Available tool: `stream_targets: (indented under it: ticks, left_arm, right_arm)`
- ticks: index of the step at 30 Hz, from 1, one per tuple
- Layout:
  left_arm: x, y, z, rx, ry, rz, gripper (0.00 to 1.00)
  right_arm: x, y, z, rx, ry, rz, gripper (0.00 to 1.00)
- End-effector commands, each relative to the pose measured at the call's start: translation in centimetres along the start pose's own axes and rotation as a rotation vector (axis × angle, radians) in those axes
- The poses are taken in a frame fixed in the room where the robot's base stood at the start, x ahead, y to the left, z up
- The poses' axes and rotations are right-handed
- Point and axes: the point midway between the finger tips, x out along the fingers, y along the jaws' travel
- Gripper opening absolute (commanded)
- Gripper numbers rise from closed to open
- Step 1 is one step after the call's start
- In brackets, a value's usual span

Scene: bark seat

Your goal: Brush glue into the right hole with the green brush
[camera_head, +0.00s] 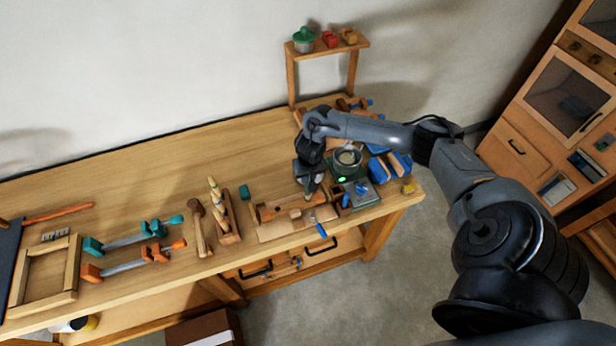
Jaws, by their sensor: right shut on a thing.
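My right gripper (309,194) points down over a wooden piece (285,209) on the bench. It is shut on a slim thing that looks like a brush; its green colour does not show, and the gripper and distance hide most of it. The wooden piece lies on a pale board (275,231). Its holes are too small to make out, and I cannot tell whether the brush tip touches it. A round metal pot (347,160) stands behind and right of the gripper; it may be the glue pot. My left gripper is not in view.
Orange and teal clamps (135,264) and a wooden frame (44,275) lie further left. A blue-handled tool (321,230) lies at the front edge. The back left bench is clear.

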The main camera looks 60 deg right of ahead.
Motion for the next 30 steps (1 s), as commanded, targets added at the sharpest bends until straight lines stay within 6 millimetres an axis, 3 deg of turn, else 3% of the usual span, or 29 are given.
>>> stream_targets:
  ticks: [30]
  left_arm:
    - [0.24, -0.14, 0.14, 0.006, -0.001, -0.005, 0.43]
  right_arm:
    - [0.96, 0.01, 0.15, 0.0, 0.0, 0.0, 0.0]
